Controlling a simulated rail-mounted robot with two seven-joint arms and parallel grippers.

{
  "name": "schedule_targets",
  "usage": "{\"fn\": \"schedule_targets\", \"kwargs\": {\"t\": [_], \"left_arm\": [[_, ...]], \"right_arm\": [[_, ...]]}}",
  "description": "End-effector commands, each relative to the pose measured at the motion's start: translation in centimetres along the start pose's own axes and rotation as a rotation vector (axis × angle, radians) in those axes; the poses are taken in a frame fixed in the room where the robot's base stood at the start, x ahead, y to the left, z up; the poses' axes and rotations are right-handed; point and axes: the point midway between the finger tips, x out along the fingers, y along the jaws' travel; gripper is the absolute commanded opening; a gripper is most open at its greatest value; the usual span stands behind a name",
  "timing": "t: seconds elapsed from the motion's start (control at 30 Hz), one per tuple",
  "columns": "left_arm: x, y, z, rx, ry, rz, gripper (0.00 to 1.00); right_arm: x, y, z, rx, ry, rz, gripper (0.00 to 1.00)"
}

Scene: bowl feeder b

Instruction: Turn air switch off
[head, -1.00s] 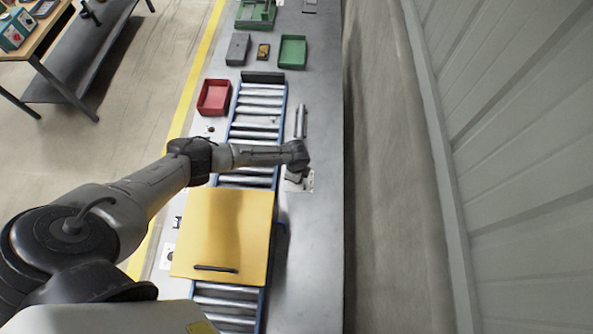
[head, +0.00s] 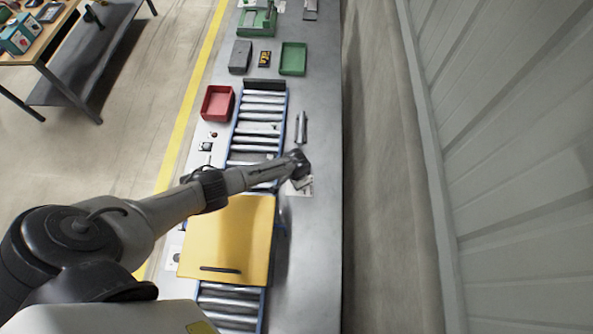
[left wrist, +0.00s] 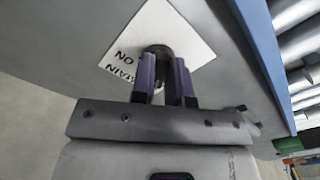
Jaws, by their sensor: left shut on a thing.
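A dark round knob (left wrist: 158,50) stands on a white label plate (left wrist: 180,28) in the left wrist view. The plate carries black print, including the word "ON", and shows turned in the picture. My left gripper (left wrist: 165,75), with purple-grey fingers, is shut on the knob, one finger on each side. In the head view the same white plate (head: 304,190) lies on the bench right of the roller conveyor. My left arm's end is over it and hides the knob and most of the gripper. My right gripper is not in view.
A yellow panel (head: 228,235) covers part of the roller conveyor (head: 258,125) just in front of my arm. A grey cylinder (head: 301,126) lies beyond the plate. A red bin (head: 217,103) and a green bin (head: 293,58) stand farther back. The bench's right strip is clear.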

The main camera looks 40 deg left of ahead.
Motion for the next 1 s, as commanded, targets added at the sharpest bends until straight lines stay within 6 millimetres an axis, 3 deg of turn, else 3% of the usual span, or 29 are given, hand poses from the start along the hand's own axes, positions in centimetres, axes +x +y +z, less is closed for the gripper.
{"fn": "schedule_targets", "kwargs": {"t": [0.4,1.0], "left_arm": [[-0.14,0.18,-0.09,-0.193,0.001,0.002,0.0],[-0.09,0.18,-0.13,-0.228,0.002,0.002,0.0]], "right_arm": [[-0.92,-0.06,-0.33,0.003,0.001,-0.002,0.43],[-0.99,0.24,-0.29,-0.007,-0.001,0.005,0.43]]}}
